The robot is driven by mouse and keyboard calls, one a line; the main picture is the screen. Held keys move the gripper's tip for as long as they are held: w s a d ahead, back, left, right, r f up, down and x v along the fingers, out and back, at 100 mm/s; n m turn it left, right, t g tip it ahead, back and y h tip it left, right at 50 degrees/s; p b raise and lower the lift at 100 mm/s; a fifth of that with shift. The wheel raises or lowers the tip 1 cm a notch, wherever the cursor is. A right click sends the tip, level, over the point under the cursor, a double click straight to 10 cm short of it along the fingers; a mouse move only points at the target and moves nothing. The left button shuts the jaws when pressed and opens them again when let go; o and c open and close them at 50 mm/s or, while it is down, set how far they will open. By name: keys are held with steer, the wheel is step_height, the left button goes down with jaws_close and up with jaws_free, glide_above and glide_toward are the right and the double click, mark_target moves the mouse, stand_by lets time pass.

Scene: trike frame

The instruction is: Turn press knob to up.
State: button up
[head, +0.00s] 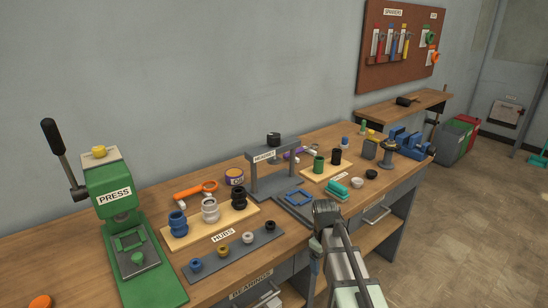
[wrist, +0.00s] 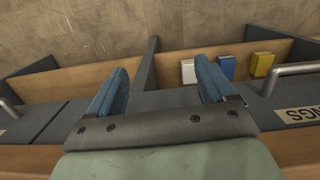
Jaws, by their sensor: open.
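The green press (head: 112,185) stands at the left end of the bench, labelled PRESS. A yellow knob (head: 99,151) sits on top of its head; its pointing direction is too small to tell. A lever with a black handle (head: 53,137) rises at the press's left side. My gripper (wrist: 160,78) shows in the wrist view with two blue fingers apart and nothing between them. It is over the bench's front drawers, well to the right of the press. I cannot make out the fingers in the head view, where my arm rises at lower centre.
A hubs board (head: 236,228) and a bearings strip (head: 268,248) lie right of the press. Wall space above the press is clear.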

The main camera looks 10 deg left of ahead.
steer(key=w+a+r+n, duration=0.1)
steer(key=a+r, duration=0.1)
steer(key=r, duration=0.3)
steer(key=w+a+r+t, duration=0.1)
steer(key=a+r, duration=0.2)
steer(key=r, duration=0.2)
steer(key=w+a+r+n+t, duration=0.1)
steer(key=a+r, duration=0.1)
steer(key=r, duration=0.3)
steer(key=shift+w+a+r+n, duration=0.1)
steer(key=shift+a+r+n, duration=0.05)
steer(key=shift+r+n, duration=0.2)
steer(key=w+a+r, duration=0.2)
steer(key=a+r, duration=0.1)
steer(key=r, duration=0.2)
steer(key=m+t+y, duration=0.3)
steer(key=m, duration=0.4)
glide_toward(274, 135)
steer(key=shift+n+g, duration=0.25)
steer(key=shift+g, duration=0.05)
steer(key=x, duration=1)
steer(key=shift+w+f, duration=0.2)
steer(key=shift+w, duration=0.3)
steer(key=c, duration=1)
steer(key=shift+c, duration=0.2)
